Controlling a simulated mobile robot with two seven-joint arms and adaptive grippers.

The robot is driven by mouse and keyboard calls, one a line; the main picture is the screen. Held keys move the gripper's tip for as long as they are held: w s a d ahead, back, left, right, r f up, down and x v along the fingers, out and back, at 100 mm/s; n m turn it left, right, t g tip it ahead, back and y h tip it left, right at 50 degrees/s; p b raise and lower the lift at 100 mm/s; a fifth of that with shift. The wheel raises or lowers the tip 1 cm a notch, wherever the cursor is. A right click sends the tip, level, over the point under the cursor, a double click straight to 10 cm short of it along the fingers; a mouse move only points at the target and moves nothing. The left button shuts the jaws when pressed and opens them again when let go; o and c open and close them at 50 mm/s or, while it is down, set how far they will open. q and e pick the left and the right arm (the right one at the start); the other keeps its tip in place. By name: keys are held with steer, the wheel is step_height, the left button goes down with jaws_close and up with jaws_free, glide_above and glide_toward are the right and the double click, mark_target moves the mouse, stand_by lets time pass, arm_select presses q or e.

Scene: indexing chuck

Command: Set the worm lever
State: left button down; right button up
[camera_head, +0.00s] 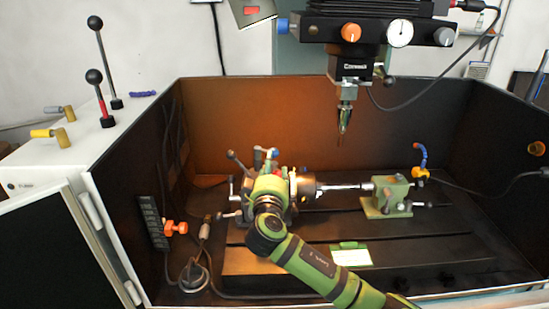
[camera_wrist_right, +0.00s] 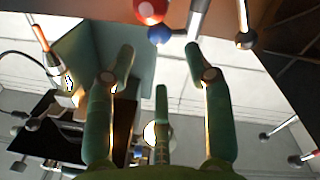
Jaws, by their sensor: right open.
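The indexing chuck (camera_head: 305,185) stands on the slotted machine table, with several small ball-ended levers around its left side. I cannot tell which lever is the worm lever. My right gripper (camera_head: 268,186) is in front of the chuck body and hides part of it. In the right wrist view, my right gripper (camera_wrist_right: 158,52) is open, with nothing between its fingers. A red ball (camera_wrist_right: 150,10) and a blue ball (camera_wrist_right: 160,35) lie just beyond its fingertips. My left gripper is not in view.
A green tailstock (camera_head: 385,197) stands right of the chuck, with a bright bar between them. The spindle (camera_head: 345,115) hangs above. A white-green card (camera_head: 350,255) lies on the table front. Dark enclosure walls (camera_head: 455,120) surround the table. Its right part is clear.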

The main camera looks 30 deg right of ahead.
steer(key=shift+p+x, duration=1)
steer(key=shift+x, duration=2.5)
jaws_close()
steer(key=shift+c, duration=0.7)
jaws_free()
steer(key=shift+o, duration=0.7)
steer(key=shift+a, duration=0.1)
steer(key=v, duration=1.2)
